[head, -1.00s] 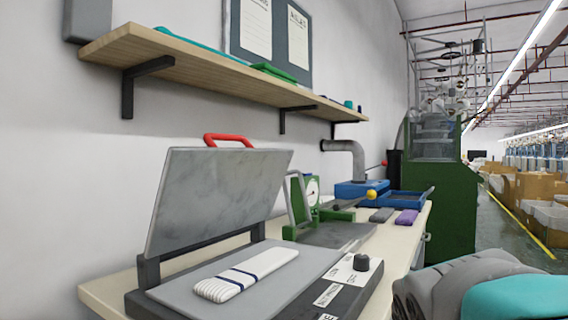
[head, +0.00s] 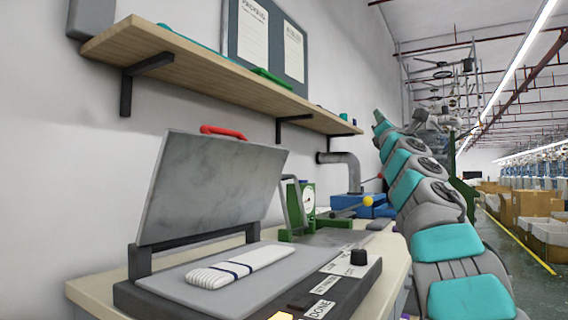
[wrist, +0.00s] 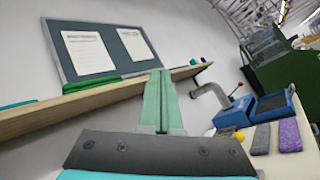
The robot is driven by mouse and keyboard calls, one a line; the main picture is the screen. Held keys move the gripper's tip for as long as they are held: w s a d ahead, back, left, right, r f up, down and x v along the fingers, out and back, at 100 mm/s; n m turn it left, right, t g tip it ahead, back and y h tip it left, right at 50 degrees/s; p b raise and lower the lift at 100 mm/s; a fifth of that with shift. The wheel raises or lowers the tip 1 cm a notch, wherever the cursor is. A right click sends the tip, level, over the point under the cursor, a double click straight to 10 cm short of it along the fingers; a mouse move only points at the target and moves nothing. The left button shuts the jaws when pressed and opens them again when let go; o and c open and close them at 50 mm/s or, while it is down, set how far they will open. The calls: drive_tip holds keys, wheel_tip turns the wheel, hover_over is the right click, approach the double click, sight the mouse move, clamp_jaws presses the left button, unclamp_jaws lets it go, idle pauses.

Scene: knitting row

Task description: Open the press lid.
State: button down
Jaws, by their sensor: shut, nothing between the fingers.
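The press stands on the bench in the head view. Its grey lid (head: 212,188) stands open, tilted up and back, clear of the lower plate (head: 170,284). The lid's red handle (head: 222,131) shows above its top edge. In the head view my arm rises at the right; I cannot make out the fingers there.
A wooden shelf (head: 200,66) runs along the wall above the press. Behind the press are a green gauge device (head: 307,199) and a blue tray (wrist: 271,105). A grey pipe (head: 350,170) comes from the wall. Cardboard boxes (head: 532,203) stand across the aisle.

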drive_tip(key=s+a+n+y+b, duration=0.2)
drive_tip(key=a+n+y, duration=0.5)
drive_tip(key=n+y, duration=0.7)
drive_tip(key=n+g+y+b, duration=0.3)
drive_tip(key=n+g+y, duration=0.65)
drive_tip(key=n, duration=1.55)
approach(273, 148)
drive_tip(key=r+g+p, duration=0.1)
drive_tip(key=w+a+r+g+h, duration=0.1)
drive_tip(key=r, duration=0.1)
drive_tip(key=w+a+r+g+h+p, duration=0.1)
drive_tip(key=shift+w+r+p, duration=0.1)
drive_tip(key=shift+r+p, duration=0.2)
drive_tip(key=shift+p+x, duration=0.3)
drive_tip(key=shift+x, duration=0.65)
drive_tip(key=shift+f, duration=0.1)
drive_tip(key=shift+a, duration=0.15)
